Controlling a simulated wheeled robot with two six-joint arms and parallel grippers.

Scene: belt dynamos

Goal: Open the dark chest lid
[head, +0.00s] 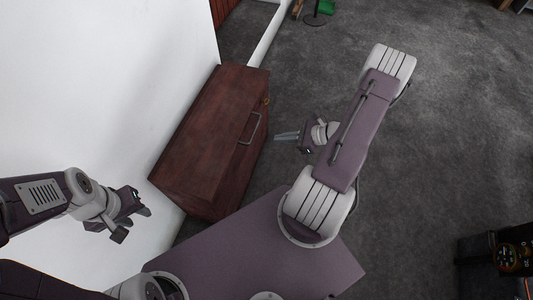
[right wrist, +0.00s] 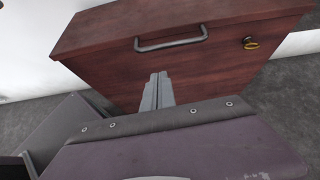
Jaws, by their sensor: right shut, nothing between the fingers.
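The dark chest (head: 205,135) is reddish-brown wood and stands against the white wall. Its lid (head: 212,108) is down. A grey bar handle (head: 250,128) is on the side facing my right arm; it also shows in the right wrist view (right wrist: 172,43). A brass key or lock piece (right wrist: 250,44) is beside the handle. My right gripper (head: 277,136) is shut and empty, just out from the handle. In the right wrist view its fingertips (right wrist: 158,76) appear below the handle, not around it. My left gripper (head: 132,224) is open and empty, left of the chest's near end.
The white wall (head: 100,80) bounds the left side. A black object with a dial (head: 510,257) stands at the lower right. A stand with a green item (head: 325,8) is at the top.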

